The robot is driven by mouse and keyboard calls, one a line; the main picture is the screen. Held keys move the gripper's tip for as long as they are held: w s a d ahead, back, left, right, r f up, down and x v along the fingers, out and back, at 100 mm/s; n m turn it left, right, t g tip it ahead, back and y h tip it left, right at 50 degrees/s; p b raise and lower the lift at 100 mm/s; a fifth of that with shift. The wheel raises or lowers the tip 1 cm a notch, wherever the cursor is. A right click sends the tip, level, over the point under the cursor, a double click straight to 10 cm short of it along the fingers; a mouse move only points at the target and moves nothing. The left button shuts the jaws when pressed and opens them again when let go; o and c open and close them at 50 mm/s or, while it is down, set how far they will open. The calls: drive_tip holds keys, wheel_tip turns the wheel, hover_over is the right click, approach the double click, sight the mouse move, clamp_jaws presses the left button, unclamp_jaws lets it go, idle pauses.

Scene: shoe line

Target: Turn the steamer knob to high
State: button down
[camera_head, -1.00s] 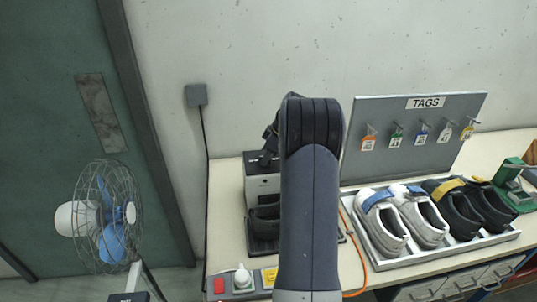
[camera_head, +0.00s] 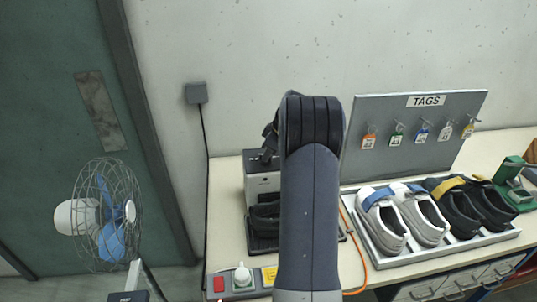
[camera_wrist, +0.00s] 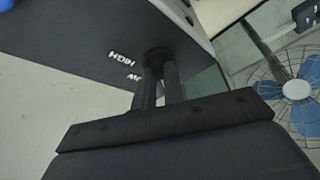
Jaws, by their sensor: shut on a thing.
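The steamer (camera_head: 262,184) is a pale box with a dark top, standing on the bench left of my arm, with a dark shoe (camera_head: 264,218) at its front. In the wrist view my gripper (camera_wrist: 159,70) reaches down to the dark steamer panel (camera_wrist: 80,30), its two fingers closed on the dark round knob (camera_wrist: 157,53). White lettering "HIGH" and part of another word lie beside the knob. The knob's pointer is hidden, so its setting cannot be read. In the head view my arm hides the knob and most of the gripper.
A tray (camera_head: 455,246) of white and black shoes stands right of my arm, before the TAGS board (camera_head: 365,165). A control box (camera_head: 240,291) with a red button and an orange cable (camera_head: 357,250) are near the front edge. A fan (camera_head: 104,215) stands left.

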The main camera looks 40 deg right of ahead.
drive_tip(key=m+h+b, duration=0.1)
drive_tip(key=m+b, duration=0.1)
drive_tip(key=shift+a+f+m+t, duration=0.1)
drive_tip(key=shift+a+m+t, duration=0.05)
drive_tip(key=shift+m+t, duration=0.2)
drive_tip(key=m+h+b, duration=0.1)
drive_tip(key=m, duration=0.1)
drive_tip(key=shift+a+m, duration=0.15)
drive_tip(key=shift+m, duration=0.2)
drive_tip(key=m, duration=0.2)
drive_tip(key=m+h, duration=0.1)
drive_tip(key=m, duration=0.1)
drive_tip(key=m+h, duration=0.1)
drive_tip(key=m, duration=0.1)
drive_tip(key=shift+a+b, duration=0.25)
drive_tip(key=shift+b, duration=0.1)
drive_tip(key=m+g+h, duration=0.1)
drive_tip(key=m, duration=0.2)
drive_tip(key=m+h, duration=0.1)
drive_tip(key=m, duration=0.1)
drive_tip(key=shift+w+a+m+g, duration=0.15)
drive_tip(key=shift+w+m+g, duration=0.05)
drive_tip(key=shift+m+g, duration=0.2)
drive_tip(key=m+g, duration=0.1)
drive_tip(key=m, duration=0.2)
drive_tip(key=m+g+h, duration=0.1)
drive_tip(key=m, duration=0.2)
drive_tip(key=shift+w+a, duration=0.1)
drive_tip(key=shift+w, duration=0.1)
drive_tip(key=shift+m, duration=0.3)
